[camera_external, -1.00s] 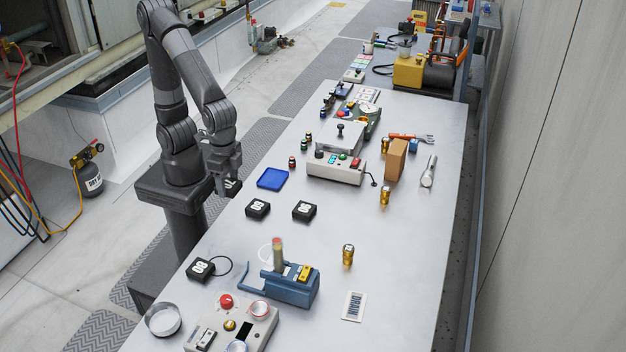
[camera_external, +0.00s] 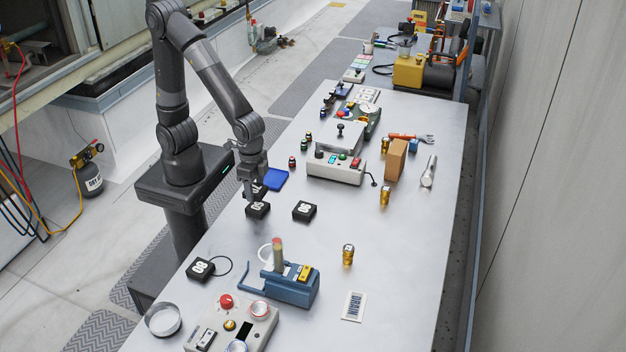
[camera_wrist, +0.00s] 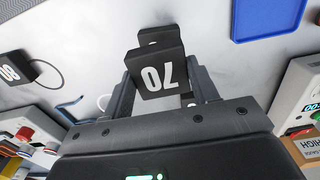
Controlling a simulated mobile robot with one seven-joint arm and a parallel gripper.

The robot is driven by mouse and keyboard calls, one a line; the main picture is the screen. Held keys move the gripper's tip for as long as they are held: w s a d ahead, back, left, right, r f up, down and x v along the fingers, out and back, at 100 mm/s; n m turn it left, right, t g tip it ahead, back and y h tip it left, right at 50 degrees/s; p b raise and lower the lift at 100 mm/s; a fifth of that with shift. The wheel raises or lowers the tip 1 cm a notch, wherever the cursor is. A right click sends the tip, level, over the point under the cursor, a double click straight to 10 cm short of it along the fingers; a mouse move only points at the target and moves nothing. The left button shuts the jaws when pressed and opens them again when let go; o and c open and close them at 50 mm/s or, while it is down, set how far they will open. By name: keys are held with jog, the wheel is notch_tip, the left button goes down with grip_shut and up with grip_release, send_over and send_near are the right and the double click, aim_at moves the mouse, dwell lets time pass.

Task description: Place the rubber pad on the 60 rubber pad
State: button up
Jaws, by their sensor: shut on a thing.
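My gripper (camera_external: 256,186) is shut on a black rubber pad marked 70 (camera_wrist: 162,72), which sits between the two fingers in the wrist view. In the outside view the held pad (camera_external: 261,191) is dark and partly hidden by the fingers. A second black pad (camera_external: 258,210) lies on the table just below it. Its edge also shows behind the held pad in the wrist view (camera_wrist: 160,36), with its number hidden there. I cannot tell whether the two pads touch. Another black pad with white digits (camera_external: 304,211) lies to the right; its number is too small to read surely.
A blue tray (camera_external: 277,180) lies close behind my gripper. A black pad marked 80 (camera_wrist: 10,72) lies farther off near a thin cable loop. A blue device (camera_external: 290,287) and a grey control box (camera_external: 337,168) stand nearby.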

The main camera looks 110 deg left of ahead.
aim_at(257, 206)
jog(key=shift+w+f, duration=0.1)
jog(key=shift+f, duration=1.95)
jog(key=shift+f, duration=0.15)
jog(key=o, duration=1)
jog(key=shift+o, duration=0.2)
